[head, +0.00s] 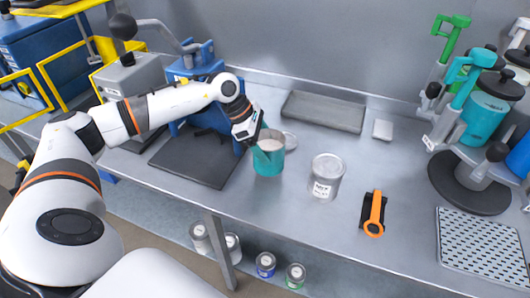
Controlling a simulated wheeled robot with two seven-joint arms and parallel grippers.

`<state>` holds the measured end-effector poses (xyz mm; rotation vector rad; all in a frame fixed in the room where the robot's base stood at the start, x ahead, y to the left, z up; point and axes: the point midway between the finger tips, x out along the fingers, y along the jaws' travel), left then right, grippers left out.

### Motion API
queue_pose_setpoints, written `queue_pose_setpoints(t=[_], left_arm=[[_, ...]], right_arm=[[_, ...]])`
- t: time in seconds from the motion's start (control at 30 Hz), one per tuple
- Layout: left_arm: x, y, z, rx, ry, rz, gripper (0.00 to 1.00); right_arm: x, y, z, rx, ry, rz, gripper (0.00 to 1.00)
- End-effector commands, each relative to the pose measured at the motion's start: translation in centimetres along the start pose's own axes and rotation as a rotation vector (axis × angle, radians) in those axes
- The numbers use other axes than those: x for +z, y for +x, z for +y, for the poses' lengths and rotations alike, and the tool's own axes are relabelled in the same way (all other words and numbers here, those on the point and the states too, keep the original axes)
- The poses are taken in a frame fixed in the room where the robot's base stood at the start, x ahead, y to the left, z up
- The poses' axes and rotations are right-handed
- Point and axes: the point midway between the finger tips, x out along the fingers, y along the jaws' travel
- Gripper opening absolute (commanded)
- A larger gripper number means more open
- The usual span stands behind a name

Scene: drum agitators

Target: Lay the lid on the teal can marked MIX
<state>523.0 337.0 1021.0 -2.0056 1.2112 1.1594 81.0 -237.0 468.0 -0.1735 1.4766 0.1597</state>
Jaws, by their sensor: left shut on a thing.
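A teal can (268,164) stands on the metal bench near the middle of the head view. It is open at the top, and pale contents show inside. I cannot read a MIX mark on it. My left gripper (257,141) reaches in from the left and is shut at the can's upper left rim; it appears to hold the can's wall, though the fingertips are partly hidden. A flat grey round lid (290,139) lies on the bench just behind and right of the can, partly hidden by it. My right gripper is not in view.
A grey labelled can (326,178) stands right of the teal can, with an orange-handled tool (375,213) beyond it. A shallow grey tray (323,111) lies behind. A blue agitator (195,75) stands left; teal drums (485,110) and a perforated mat (483,245) are right.

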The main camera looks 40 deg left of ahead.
Motion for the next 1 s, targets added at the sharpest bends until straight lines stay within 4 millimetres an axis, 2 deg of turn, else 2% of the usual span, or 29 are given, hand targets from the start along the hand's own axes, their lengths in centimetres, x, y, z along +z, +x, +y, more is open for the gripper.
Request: queue_pose_setpoints(t=[0.33, 0.67, 0.7, 0.8, 0.83, 1.0], left_arm=[[1.7, 3.0, 0.0, 0.001, -0.002, 0.001, 0.41], [2.0, 3.5, 0.0, -0.001, 0.001, 0.002, 0.41], [2.0, 3.5, 0.0, 0.000, 0.001, 0.000, 0.80], [2.0, 3.5, 0.0, 0.000, 0.001, 0.000, 0.96], [2.0, 3.5, 0.0, 0.000, 0.001, 0.000, 0.99], [2.0, 3.5, 0.0, 0.000, 0.001, 0.000, 0.99]], right_arm=[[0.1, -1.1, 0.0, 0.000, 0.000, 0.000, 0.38], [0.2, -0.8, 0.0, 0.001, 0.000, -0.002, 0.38], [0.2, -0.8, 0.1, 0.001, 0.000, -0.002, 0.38], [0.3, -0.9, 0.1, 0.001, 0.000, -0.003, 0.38], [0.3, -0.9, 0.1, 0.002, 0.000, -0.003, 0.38], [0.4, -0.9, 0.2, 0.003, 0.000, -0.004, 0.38]])
